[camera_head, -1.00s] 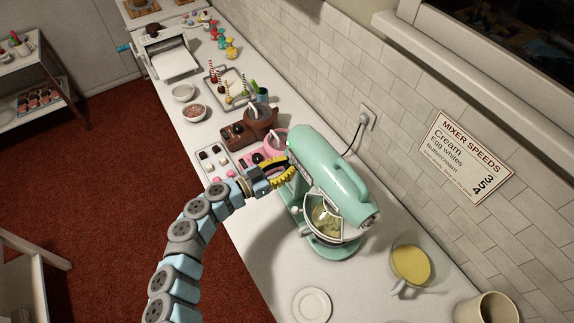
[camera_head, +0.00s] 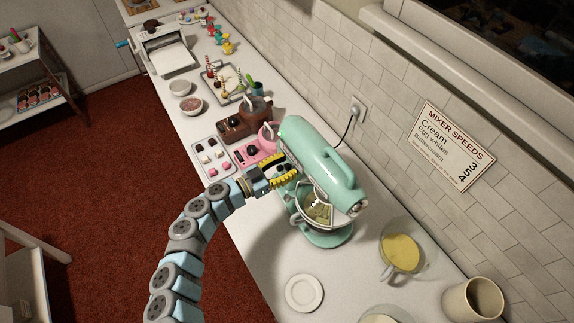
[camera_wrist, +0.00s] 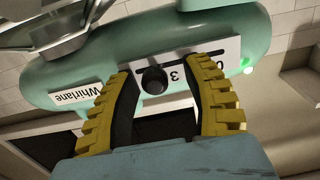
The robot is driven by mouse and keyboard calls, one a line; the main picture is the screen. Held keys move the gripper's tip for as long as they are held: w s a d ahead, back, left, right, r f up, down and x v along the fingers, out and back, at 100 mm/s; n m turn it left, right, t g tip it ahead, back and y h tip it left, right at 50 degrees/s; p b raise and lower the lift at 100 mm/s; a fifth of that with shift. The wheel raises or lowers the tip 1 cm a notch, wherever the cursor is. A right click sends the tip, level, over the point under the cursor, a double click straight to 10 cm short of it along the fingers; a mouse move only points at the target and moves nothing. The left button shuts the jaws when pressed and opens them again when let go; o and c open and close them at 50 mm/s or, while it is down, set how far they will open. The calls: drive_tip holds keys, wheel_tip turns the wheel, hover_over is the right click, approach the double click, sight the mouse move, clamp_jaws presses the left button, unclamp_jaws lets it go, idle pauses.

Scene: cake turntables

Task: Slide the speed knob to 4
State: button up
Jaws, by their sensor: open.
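The mint-green stand mixer (camera_head: 322,160) stands on the counter. In the wrist view its side (camera_wrist: 258,25) appears upside down, with a white speed plate (camera_wrist: 232,50), a dark slot and a round black speed knob (camera_wrist: 154,80). A 3 shows just right of the knob and a 0 farther right; other numbers are hidden. My gripper (camera_head: 290,168) is at the mixer's side. In the wrist view its yellow ridged fingers (camera_wrist: 165,68) are open, with the knob in the gap between them, nearer the left finger. I cannot tell whether either finger touches it.
A wall sign (camera_head: 455,147) lists mixer speeds: cream 3, egg whites 5, buttercream 4. Pink (camera_head: 252,152) and brown (camera_head: 236,125) machines stand close behind my gripper. A plate (camera_head: 304,293), a yellow-filled jug (camera_head: 401,252) and a beige pot (camera_head: 472,300) are in front.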

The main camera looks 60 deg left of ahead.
drive_tip(key=shift+s, duration=0.1)
drive_tip(key=s+d, duration=0.1)
drive_tip(key=s, duration=1)
drive_tip(key=shift+s, duration=0.4)
drive_tip(key=shift+d, duration=0.1)
